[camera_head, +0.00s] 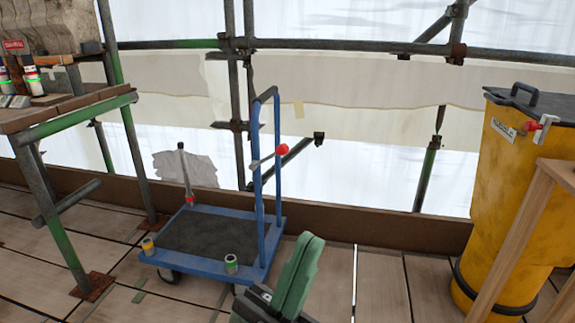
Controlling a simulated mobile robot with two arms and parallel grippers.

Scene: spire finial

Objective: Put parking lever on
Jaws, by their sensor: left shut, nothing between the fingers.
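A blue platform cart (212,262) stands on the plank floor. A pale lever with a red ball knob, which looks like the parking lever (267,158), sits on its upright handle frame (261,205). It slopes up to the right, with the knob at its right end. My left gripper (306,246), green and black, is at the bottom centre, in front and to the right of the cart. It is shut and empty, apart from the lever in the picture. My right gripper is not in view.
A grey rod with a red collar (188,180) stands at the cart's back left. A yellow bin (500,200) stands at right, a wooden bench (70,107) at left. Scaffold poles run behind.

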